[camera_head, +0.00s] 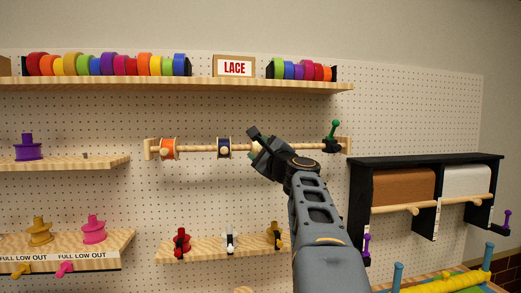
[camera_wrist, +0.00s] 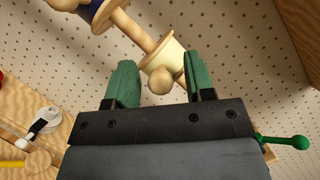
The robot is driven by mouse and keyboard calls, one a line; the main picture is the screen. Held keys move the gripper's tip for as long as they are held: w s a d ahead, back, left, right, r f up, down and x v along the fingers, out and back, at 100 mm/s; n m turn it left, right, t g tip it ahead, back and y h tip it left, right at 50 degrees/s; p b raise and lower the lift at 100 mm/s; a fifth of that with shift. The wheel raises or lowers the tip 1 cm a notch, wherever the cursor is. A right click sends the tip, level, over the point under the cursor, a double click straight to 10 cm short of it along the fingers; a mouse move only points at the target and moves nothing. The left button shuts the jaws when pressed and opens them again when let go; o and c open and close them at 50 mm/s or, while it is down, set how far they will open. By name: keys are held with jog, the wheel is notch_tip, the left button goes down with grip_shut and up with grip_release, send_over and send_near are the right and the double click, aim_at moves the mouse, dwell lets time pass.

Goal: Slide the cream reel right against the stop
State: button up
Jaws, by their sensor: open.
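The cream reel (camera_wrist: 172,53) is on the wooden rod (camera_wrist: 135,31), with a round wooden knob (camera_wrist: 160,80) in front of it. In the head view it is mostly hidden behind my gripper (camera_head: 257,143). In the wrist view my open gripper (camera_wrist: 163,76) has its green-padded fingers on either side of the knob, with gaps visible. I cannot tell how deep the knob is between them. The stop (camera_head: 332,145), a black clamp with a green handle, sits near the rod's right end, well right of my gripper. Its green handle (camera_wrist: 285,142) shows at the wrist view's right.
An orange reel (camera_head: 168,149) and a navy reel (camera_head: 224,148) sit on the rod to the left. The rod between my gripper and the stop looks clear. A shelf (camera_head: 100,86) of ribbon rolls runs above; a small shelf (camera_head: 205,252) lies below. A black paper rack (camera_head: 430,160) stands right.

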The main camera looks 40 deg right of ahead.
grip_shut()
dwell(0.3)
